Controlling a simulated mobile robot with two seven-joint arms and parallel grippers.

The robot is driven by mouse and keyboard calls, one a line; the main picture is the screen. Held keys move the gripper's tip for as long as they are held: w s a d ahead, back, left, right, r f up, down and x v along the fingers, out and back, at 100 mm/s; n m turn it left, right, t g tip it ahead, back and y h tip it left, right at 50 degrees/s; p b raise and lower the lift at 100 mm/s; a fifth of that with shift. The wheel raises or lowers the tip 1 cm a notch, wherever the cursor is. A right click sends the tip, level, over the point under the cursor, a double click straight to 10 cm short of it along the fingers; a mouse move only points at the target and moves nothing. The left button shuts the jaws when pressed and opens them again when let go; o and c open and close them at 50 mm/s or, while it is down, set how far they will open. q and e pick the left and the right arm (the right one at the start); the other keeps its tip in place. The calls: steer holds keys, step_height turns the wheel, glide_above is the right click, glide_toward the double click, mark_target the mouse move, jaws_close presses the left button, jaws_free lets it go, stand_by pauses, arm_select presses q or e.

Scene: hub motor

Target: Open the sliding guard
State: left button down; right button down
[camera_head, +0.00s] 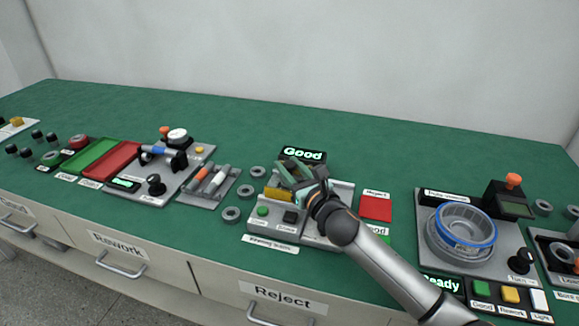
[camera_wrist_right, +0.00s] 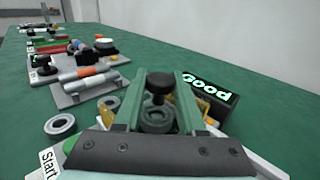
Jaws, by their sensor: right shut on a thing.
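The pressing station (camera_head: 322,240) stands at the middle of the bench, with a lit "Good" display (camera_head: 303,154) behind it. My right gripper (camera_head: 306,187) is over the station and shut on part of the guard. The exact contact is hidden by the gripper. My left gripper is not in view.
Loose grey rings (camera_head: 231,214) lie left of the station, beside a tray of cylinders (camera_head: 208,184). A red tray (camera_head: 376,207) is on its right. A station with a blue-rimmed hub (camera_head: 466,224) stands further right. The bench behind is clear.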

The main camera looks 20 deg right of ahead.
stand_by(0.6)
steer(key=shift+s+d, duration=0.1)
steer(key=shift+d, duration=0.1)
steer(key=s+d, duration=0.1)
steer(key=d, duration=0.1)
steer(key=s+d+p, duration=0.1)
steer(key=s+d, duration=0.1)
steer(key=s+d+p, duration=0.1)
steer(key=d, duration=0.1)
steer(key=shift+s+d, duration=0.3)
steer(key=shift+d, duration=0.1)
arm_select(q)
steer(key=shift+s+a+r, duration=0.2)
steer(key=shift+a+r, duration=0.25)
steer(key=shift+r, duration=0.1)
arm_select(e)
steer(key=c, duration=0.5)
jaws_free()
